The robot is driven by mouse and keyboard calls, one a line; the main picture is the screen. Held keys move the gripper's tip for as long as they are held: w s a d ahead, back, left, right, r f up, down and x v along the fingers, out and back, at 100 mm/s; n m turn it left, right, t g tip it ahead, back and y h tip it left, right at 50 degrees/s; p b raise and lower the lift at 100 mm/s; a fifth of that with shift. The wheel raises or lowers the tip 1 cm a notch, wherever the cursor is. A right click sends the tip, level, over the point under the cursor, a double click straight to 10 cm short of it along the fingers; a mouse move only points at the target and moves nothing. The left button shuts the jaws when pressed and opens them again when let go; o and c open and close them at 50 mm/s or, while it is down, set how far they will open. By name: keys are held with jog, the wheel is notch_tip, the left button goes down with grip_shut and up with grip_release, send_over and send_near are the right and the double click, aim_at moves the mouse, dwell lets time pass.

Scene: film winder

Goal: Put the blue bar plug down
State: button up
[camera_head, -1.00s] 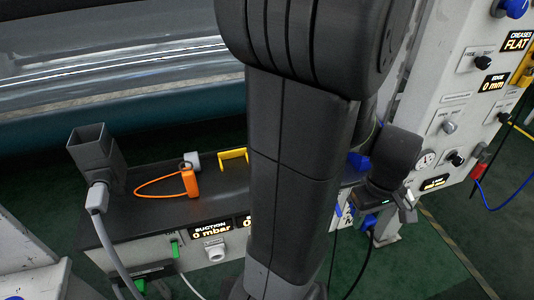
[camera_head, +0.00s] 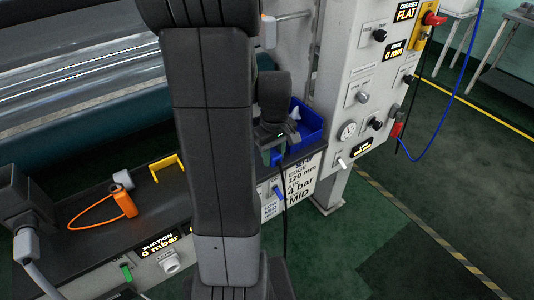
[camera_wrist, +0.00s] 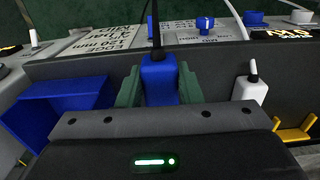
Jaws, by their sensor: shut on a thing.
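My gripper (camera_wrist: 159,88) is shut on the blue bar plug (camera_wrist: 160,72), with a green finger on each side of it. The plug is about upright, and a black cable rises from its top in the wrist view. In the head view my gripper (camera_head: 271,155) is low at the right end of the dark bench (camera_head: 149,202), just left of the blue bin, and a little of the plug (camera_head: 277,159) shows. I cannot tell whether the plug's lower end touches the bench.
The blue bin (camera_head: 309,130) is close by; it also shows at left in the wrist view (camera_wrist: 60,105). A white plug (camera_wrist: 250,92) stands to the right. A yellow bracket (camera_head: 168,163) and an orange loop tag (camera_head: 124,201) lie farther left. A control panel (camera_head: 335,95) rises behind.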

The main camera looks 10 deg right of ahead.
jog(key=shift+w+a, duration=0.3)
jog(key=shift+w, duration=0.5)
jog(key=f, duration=0.1)
jog(key=w+f, duration=0.1)
jog(key=f, duration=0.1)
jog(key=shift+w+a+p, duration=0.1)
jog(key=shift+a+p, duration=0.1)
jog(key=shift+p, duration=0.1)
jog(key=shift+f, duration=0.2)
jog(key=shift+f, duration=0.2)
jog(key=o, duration=1.1)
jog(key=shift+c, duration=0.2)
jog(key=shift+r, duration=3.95)
